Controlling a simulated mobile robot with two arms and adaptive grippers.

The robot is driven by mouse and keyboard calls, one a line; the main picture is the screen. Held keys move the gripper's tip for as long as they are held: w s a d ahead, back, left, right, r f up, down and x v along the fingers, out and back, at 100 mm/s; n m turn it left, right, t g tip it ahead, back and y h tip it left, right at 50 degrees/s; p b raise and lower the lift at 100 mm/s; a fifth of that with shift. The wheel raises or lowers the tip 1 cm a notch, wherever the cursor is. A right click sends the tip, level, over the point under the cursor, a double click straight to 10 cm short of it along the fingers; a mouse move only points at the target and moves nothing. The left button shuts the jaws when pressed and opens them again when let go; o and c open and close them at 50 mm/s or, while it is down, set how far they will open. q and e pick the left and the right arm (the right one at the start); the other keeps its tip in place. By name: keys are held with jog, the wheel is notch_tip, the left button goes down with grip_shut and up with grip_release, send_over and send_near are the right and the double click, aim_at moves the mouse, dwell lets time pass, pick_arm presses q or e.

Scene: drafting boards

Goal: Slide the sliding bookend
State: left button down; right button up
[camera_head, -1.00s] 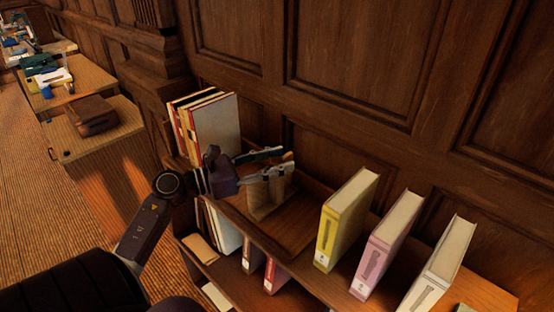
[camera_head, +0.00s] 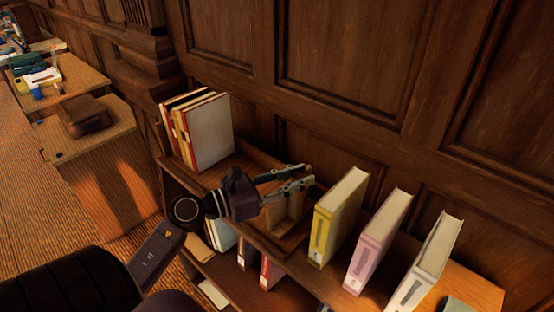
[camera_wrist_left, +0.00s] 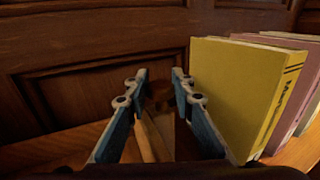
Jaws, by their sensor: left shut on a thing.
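The sliding bookend (camera_head: 295,208) is an upright wooden panel in a shallow wooden tray on top of the low bookcase. It stands just left of the yellow book (camera_head: 337,220), with a small gap at most. My left gripper (camera_head: 308,175) reaches over it from the left and is shut on its upper part, hiding some of it. In the left wrist view, the bookend (camera_wrist_left: 152,138) shows as a narrow wooden edge between the two fingers, with the yellow book (camera_wrist_left: 232,90) close on the right. My right gripper is out of view.
Pink (camera_head: 378,240) and white (camera_head: 430,262) books stand right of the yellow one. Several books (camera_head: 207,130) stand at the tray's left end, with bare tray beside them. More books fill the lower shelf. A panelled wall (camera_head: 345,60) rises close behind.

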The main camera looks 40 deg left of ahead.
pick_arm(q)
jog(key=d, duration=0.3)
jog(key=shift+s+d+p, duration=0.2)
jog(key=shift+d+p, duration=0.05)
jog(key=shift+p, duration=0.1)
jog(key=c, duration=2)
grip_release()
jog(key=shift+d, duration=0.1)
jog(key=o, duration=0.4)
jog(key=shift+d, duration=0.15)
